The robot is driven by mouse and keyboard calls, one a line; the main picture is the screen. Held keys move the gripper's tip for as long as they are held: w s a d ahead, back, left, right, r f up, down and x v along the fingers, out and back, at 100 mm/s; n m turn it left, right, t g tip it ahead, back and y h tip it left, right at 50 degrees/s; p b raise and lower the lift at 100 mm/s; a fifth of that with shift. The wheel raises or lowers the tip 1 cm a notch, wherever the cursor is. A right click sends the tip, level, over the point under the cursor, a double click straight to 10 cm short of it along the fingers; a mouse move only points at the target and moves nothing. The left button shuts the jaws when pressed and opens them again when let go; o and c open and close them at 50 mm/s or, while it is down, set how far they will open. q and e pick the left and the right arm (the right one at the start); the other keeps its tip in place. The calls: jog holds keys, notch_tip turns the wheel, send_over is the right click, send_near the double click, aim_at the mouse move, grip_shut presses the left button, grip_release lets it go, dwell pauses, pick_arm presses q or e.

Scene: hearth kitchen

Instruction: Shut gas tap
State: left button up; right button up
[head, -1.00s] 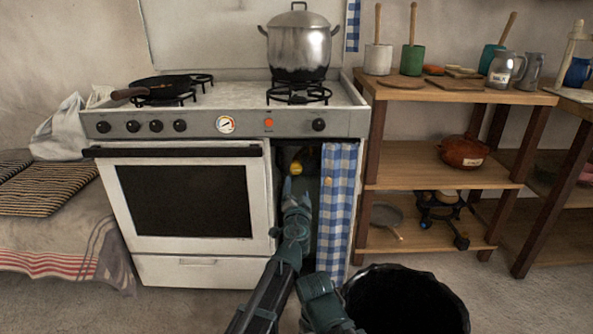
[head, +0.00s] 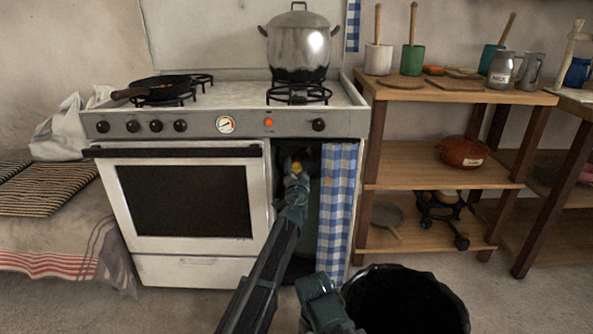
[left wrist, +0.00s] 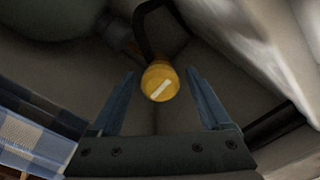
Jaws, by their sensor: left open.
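The gas tap is a round yellow knob (left wrist: 161,79) with a pale bar across its face, slanting up to the right in the left wrist view. In the head view the knob (head: 296,167) shows in the dark opening right of the oven. My left gripper (head: 297,176) reaches into this opening. Its fingers (left wrist: 160,73) are open, one on each side of the knob, with visible gaps; I cannot tell how deep the knob sits between them. A dark green gas cylinder (head: 312,215) stands behind my gripper, partly hidden.
A blue checked curtain (head: 338,205) hangs close on the right of the opening. The white oven (head: 150,250) borders it on the left. A black hose (left wrist: 142,22) curves above the knob. A black bin (head: 455,300) stands at front right, beside wooden shelves (head: 420,175).

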pick_arm(q)
grip_shut()
dwell(0.4)
jog(key=m, duration=0.4)
jog(key=shift+m, duration=0.3)
jog(key=m, duration=0.4)
jog(key=shift+m, duration=0.3)
jog(key=m, duration=0.4)
jog(key=shift+m, duration=2.3)
